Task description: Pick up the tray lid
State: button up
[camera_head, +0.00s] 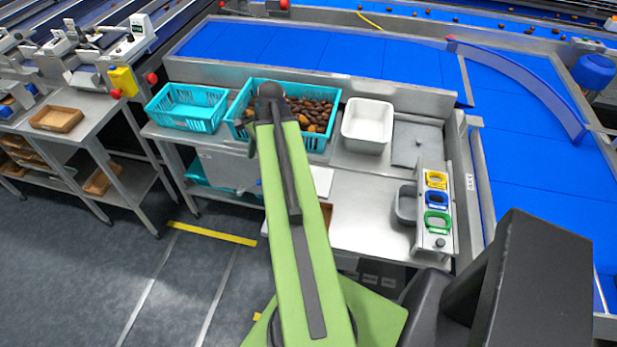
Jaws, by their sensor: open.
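A flat grey plate with a small dark knob, which looks like the tray lid (405,157), lies on the steel bench at the right of the white tray (367,143). The white tray is open on top and looks empty. My green arm reaches up the middle of the picture, and its dark joint stands in front of the crate of dates. The lid is clear of the arm.
A teal crate of dates (335,108) and an empty teal crate (187,121) stand left of the white tray. A panel with yellow, blue and green rings (446,241) stands at the bench's right end. Blue conveyors (310,50) run behind and right.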

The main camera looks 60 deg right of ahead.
jog(key=s+d+r+m+t, duration=0.2)
jog(key=s+d+m, duration=1)
jog(key=s+d, duration=0.5)
jog(key=shift+h, duration=0.3)
jog(key=b+x, duration=0.3)
jog(key=x, duration=0.1)
jog(key=a+b+x, duration=0.1)
jog(key=b+x, duration=0.6)
jog(key=x, duration=0.1)
jog(key=shift+s+a+b, duration=0.3)
jog(key=shift+b, duration=0.05)
jog(key=shift+w, duration=0.1)
jog(key=b+x, duration=0.4)
jog(key=x, duration=0.1)
jog(key=shift+a+f+b, duration=0.15)
jog(key=shift+b, duration=0.25)
grip_shut()
